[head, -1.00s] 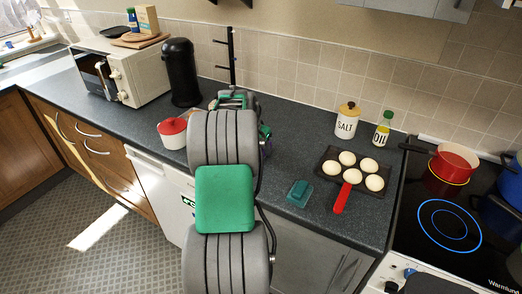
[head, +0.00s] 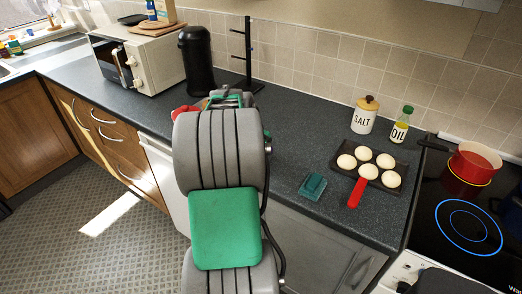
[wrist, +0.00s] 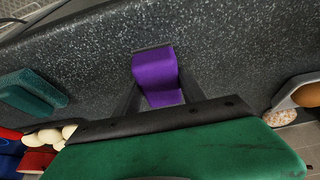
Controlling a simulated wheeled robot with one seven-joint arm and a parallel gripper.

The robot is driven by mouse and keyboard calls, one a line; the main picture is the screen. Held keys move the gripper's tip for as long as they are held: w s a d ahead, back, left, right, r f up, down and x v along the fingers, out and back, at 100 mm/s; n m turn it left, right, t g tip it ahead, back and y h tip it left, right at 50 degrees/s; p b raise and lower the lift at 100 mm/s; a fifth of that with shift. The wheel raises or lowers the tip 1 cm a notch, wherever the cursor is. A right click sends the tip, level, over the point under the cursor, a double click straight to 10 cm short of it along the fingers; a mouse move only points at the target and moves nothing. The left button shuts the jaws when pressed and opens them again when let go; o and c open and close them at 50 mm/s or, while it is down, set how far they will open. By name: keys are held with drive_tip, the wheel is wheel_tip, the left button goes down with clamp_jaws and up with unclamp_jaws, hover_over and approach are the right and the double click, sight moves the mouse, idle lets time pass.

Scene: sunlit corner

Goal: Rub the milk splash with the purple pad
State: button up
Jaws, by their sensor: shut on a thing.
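The purple pad (wrist: 156,72) shows in the wrist view, upper middle, between the dark fingers of my gripper (wrist: 158,88). My gripper is shut on it and holds it over the dark speckled counter (wrist: 230,55). I cannot tell whether the pad touches the counter. In the head view my arm hides the pad and the fingers. I cannot make out the milk splash in either view.
A teal block-like item (head: 313,186) lies on the counter right of my arm. Beyond it are a pan with a red handle (head: 356,192), a salt jar (head: 364,115) and an oil bottle (head: 401,125). A black canister (head: 197,62) and a microwave (head: 136,58) stand left.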

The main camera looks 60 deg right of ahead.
drive_tip(key=shift+a+f, duration=0.1)
drive_tip(key=shift+a, duration=0.4)
drive_tip(key=shift+d+r+p, duration=0.1)
drive_tip(key=shift+r+p, duration=2.25)
drive_tip(key=shift+r, duration=1.85)
